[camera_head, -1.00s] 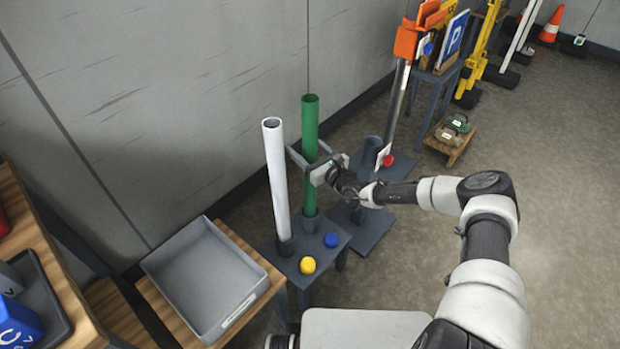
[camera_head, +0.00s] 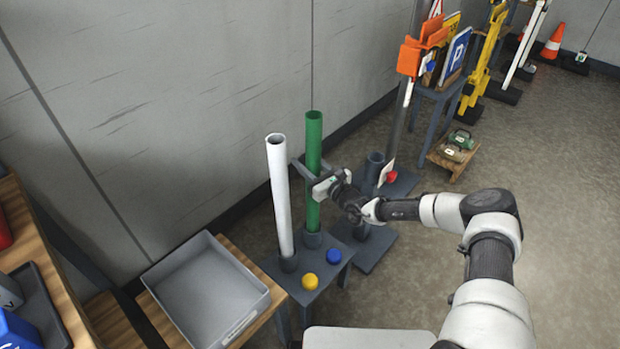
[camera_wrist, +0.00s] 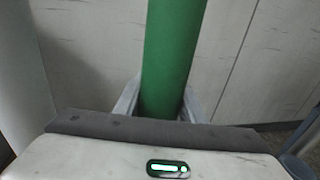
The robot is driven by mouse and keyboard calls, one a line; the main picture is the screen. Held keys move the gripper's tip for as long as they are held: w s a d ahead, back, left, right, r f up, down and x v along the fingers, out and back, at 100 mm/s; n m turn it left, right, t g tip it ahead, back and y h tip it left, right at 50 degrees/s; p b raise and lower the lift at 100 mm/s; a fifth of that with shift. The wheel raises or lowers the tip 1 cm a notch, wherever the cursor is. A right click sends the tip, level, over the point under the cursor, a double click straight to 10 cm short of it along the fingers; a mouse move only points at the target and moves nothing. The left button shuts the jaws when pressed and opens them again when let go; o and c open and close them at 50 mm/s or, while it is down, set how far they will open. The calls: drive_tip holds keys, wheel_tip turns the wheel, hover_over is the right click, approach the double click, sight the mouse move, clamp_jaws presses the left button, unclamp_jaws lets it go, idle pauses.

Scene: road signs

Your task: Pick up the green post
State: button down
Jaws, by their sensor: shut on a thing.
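The green post (camera_head: 314,150) is a tall tube standing upright in a socket on a low dark stand (camera_head: 300,275). A white post (camera_head: 280,200) stands in the neighbouring socket, to its left. My gripper (camera_head: 308,172) is around the green post at about mid-height and is shut on it. In the wrist view the green post (camera_wrist: 172,55) rises between my two fingers (camera_wrist: 160,102). The lower part of the post is hidden there behind the gripper body.
A yellow knob (camera_head: 310,282) and a blue knob (camera_head: 334,256) sit on the stand's front. A grey tray (camera_head: 208,290) lies on a wooden table at left. The wall is close behind the posts. Open floor lies at right.

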wheel_tip(320, 180, up, 18)
drive_tip(key=p, duration=0.5)
drive_tip(key=shift+r, duration=0.1)
idle(1.0)
